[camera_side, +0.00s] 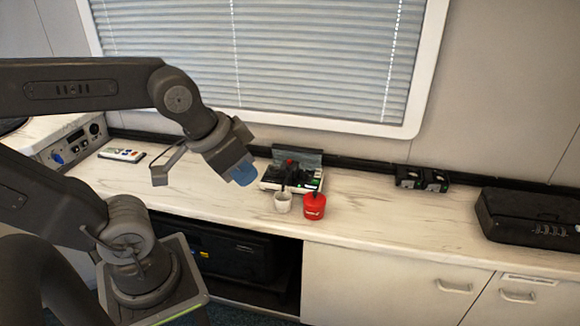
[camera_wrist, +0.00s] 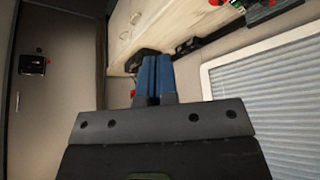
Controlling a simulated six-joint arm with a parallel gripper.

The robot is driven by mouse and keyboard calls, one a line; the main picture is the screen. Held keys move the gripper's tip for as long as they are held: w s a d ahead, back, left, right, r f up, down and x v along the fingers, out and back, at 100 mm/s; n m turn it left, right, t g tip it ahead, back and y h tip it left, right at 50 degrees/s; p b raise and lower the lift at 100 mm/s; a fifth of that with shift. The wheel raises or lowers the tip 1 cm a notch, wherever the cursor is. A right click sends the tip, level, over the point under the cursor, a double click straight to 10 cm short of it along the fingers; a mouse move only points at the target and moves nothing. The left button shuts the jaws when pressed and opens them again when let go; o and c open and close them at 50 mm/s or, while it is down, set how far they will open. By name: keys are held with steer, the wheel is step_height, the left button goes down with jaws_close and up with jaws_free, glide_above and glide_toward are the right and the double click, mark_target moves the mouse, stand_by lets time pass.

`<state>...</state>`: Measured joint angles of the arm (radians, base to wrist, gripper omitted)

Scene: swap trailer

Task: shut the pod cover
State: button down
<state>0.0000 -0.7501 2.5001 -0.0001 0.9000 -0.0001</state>
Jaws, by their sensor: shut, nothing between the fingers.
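A small device (camera_side: 270,184) with a white base, black parts and a red part sits on the counter near the window wall; I take it for the pod. A grey flat panel (camera_side: 312,158) stands raised along its back edge and looks like its cover, open. The device shows partly in the wrist view (camera_wrist: 272,12), cut by the top edge. My gripper (camera_side: 243,174) hangs above the counter, left of the device in the side view and apart from it. Its blue fingers (camera_wrist: 153,78) are together in the wrist view, with nothing between them.
A remote-like panel (camera_side: 122,155) lies at left. The counter (camera_side: 390,215) is clear between.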

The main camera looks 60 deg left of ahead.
mark_target(288, 161)
steer(key=c, duration=1.8)
jaws_free()
